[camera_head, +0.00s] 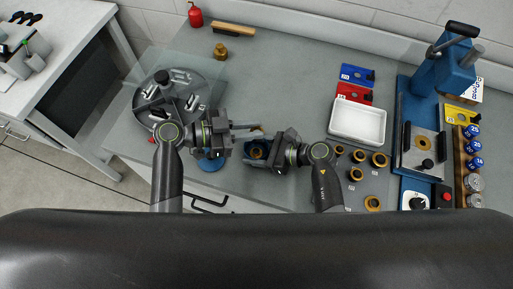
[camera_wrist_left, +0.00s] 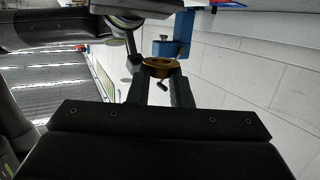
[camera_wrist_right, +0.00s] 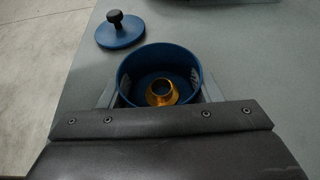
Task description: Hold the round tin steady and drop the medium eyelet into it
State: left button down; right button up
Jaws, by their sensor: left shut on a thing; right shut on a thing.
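The round tin (camera_wrist_right: 128,70) is blue and open-topped, upright in the right wrist view. In the head view it shows (camera_head: 250,146) at the bench's front edge. My right gripper (camera_head: 262,151) is shut on its walls, one finger on each side. A brass flanged eyelet (camera_wrist_right: 162,97) lies inside the tin. My left gripper (camera_head: 250,131) is shut on another brass eyelet (camera_wrist_left: 158,68), held at its fingertips. In the head view this eyelet (camera_head: 257,128) is just behind the tin, apart from it. I cannot tell its size there.
A blue lid with black knob (camera_wrist_right: 120,30) lies beside the tin. Several brass eyelets (camera_head: 357,174) lie on the bench right of my right arm. A white tray (camera_head: 358,122), blue press (camera_head: 455,72) and round dark fixture (camera_head: 205,88) stand farther out. The middle back is clear.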

pick_arm(q)
jog(key=shift+f, duration=1.4)
jog(key=c, duration=1.2)
grip_release()
jog(key=shift+c, duration=0.2)
jog(key=v, duration=1.2)
jog(key=shift+f, duration=0.1)
pick_arm(e)
jog(key=o, duration=1.1)
jog(key=shift+c, duration=0.2)
